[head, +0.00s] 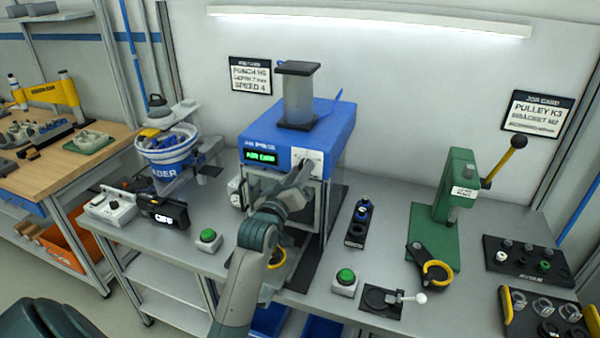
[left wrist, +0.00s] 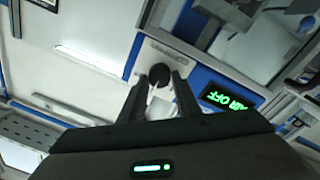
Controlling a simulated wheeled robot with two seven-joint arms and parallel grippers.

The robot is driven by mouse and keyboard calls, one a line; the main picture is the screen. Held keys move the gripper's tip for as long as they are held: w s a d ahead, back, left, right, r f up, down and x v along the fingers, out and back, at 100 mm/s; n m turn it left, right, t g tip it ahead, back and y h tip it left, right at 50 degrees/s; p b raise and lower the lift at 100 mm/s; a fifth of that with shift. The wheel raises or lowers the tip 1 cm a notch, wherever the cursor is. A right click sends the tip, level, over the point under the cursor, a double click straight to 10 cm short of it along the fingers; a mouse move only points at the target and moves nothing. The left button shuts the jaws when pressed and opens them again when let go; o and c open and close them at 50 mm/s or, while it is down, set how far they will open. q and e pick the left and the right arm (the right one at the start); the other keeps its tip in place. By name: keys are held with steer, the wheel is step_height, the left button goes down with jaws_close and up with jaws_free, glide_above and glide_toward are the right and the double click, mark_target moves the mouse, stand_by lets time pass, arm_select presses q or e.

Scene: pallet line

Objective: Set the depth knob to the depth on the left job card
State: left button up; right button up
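The blue air press (head: 325,122) stands at the middle of the bench, with a green-lit display (head: 262,157) that reads AIR OFF in the left wrist view (left wrist: 228,101). A pale control plate (head: 313,156) is beside the display. The round black depth knob (left wrist: 160,75) shows between my left fingertips in the left wrist view. My left gripper (head: 303,172) is at the plate, with its fingers apart on both sides of the knob; firm contact is not visible. The left job card (head: 250,76) hangs behind the press; its depth line seems to read 7 mm. My right gripper is not in view.
Green push buttons (head: 208,237) and (head: 345,279) sit in front. A blue-white bucket (head: 168,155) is left of the press. The right job card (head: 538,114) hangs at the right.

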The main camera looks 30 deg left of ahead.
arm_select(q)
steer(key=o, duration=0.3)
steer(key=b+v, duration=0.4)
steer(key=v, duration=1.3)
steer(key=shift+s, duration=0.25)
steer(key=shift+f, duration=0.1)
